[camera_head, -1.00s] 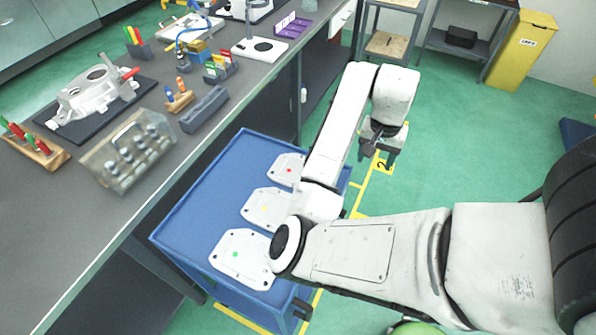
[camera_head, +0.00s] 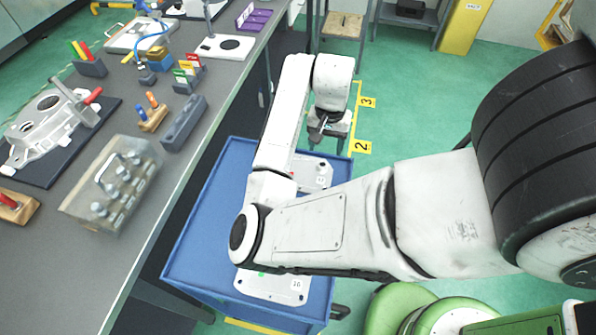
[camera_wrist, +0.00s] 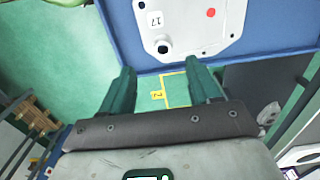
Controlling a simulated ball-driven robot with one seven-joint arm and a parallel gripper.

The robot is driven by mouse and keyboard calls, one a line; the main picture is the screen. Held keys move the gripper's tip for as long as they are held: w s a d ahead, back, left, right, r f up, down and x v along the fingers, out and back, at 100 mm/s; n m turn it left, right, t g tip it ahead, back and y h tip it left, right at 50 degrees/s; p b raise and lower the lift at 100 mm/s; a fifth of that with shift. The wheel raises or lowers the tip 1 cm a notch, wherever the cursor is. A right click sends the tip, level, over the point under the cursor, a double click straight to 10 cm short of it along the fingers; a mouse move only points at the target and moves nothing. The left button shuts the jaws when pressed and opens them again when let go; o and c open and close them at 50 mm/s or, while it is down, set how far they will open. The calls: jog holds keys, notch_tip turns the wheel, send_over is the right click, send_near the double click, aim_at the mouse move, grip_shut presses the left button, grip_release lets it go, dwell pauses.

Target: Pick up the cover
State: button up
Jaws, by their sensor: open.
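White cover plates lie on a blue cart (camera_head: 205,225). The far cover (camera_head: 314,172) is partly behind my arm. In the wrist view this cover (camera_wrist: 190,30) has a red dot, a "17" label and a dark round hole or knob near its lower corner. The near cover (camera_head: 272,288) shows a numbered label, its upper part hidden by my arm. My arm hides the middle of the cart. My gripper (camera_wrist: 162,72) is open and empty, its fingers pointing toward the cart's edge, short of the red-dot cover. In the head view my gripper (camera_head: 328,140) hangs near the cart's far right corner.
A grey workbench (camera_head: 150,215) runs along the left, with a casting (camera_head: 50,125), a clear carrying case (camera_head: 112,185) and tool holders. A yellow bin (camera_head: 465,25) and shelves stand at the back.

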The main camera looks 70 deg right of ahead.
aim_at(323, 161)
jog(key=shift+w+d+f+p, duration=0.15)
jog(key=shift+f+p, duration=0.15)
jog(key=shift+f, duration=1.85)
jog(key=shift+w+d+f+p, duration=0.15)
jog(key=shift+f+p, duration=0.15)
jog(key=shift+f, duration=1.8)
jog(key=shift+s, duration=0.1)
grip_shut()
